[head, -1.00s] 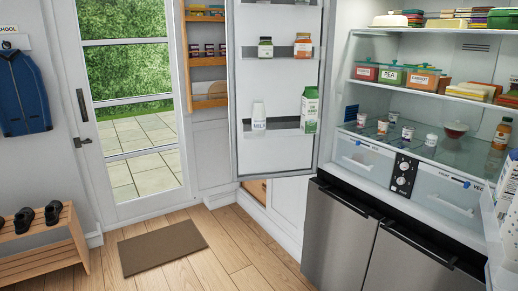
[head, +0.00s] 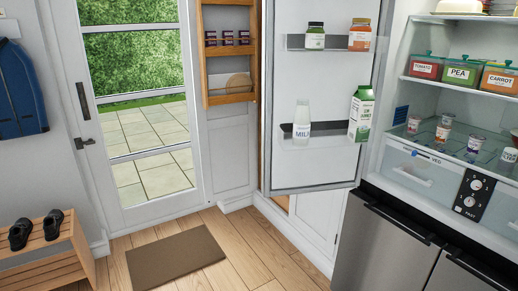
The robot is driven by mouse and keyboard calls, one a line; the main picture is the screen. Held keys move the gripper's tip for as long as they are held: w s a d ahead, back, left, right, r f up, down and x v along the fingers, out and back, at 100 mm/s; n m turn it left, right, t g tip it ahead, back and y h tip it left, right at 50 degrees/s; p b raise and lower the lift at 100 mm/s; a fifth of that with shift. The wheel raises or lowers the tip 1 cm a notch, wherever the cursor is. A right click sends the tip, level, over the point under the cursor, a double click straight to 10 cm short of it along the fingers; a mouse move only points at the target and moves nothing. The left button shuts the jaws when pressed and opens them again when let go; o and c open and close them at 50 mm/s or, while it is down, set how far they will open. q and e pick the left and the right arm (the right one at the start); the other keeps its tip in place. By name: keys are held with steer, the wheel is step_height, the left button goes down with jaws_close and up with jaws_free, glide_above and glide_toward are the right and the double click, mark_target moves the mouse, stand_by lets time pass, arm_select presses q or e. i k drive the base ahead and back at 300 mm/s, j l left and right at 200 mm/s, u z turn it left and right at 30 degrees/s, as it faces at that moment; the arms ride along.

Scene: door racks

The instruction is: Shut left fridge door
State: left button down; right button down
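The left fridge door (head: 315,167) stands wide open in the middle of the head view, its inner side facing me. Its upper shelf (head: 334,42) holds a green jar (head: 315,38) and an orange jar (head: 359,36). Its lower shelf (head: 335,134) holds a milk bottle (head: 302,122) and a green and white carton (head: 361,114). The fridge's lit inside (head: 440,128) is open at the right, with labelled boxes and small cups on its shelves. Neither of my grippers shows in the view.
Steel lower doors (head: 385,245) stand under the fridge opening. A wooden wall rack (head: 230,55) is left of the open door. A brown mat (head: 174,259) lies on the wooden floor by a glass door (head: 140,100). A shoe bench (head: 50,255) stands at the lower left.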

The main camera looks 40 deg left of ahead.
mark_target(329, 78)
steer(key=i+j+z, duration=0.2)
steer(key=j, duration=0.95)
steer(key=i+j+z, duration=0.15)
steer(key=j, duration=1.05)
steer(key=j+z, duration=0.2)
steer(key=j, duration=1)
steer(key=i, duration=0.1)
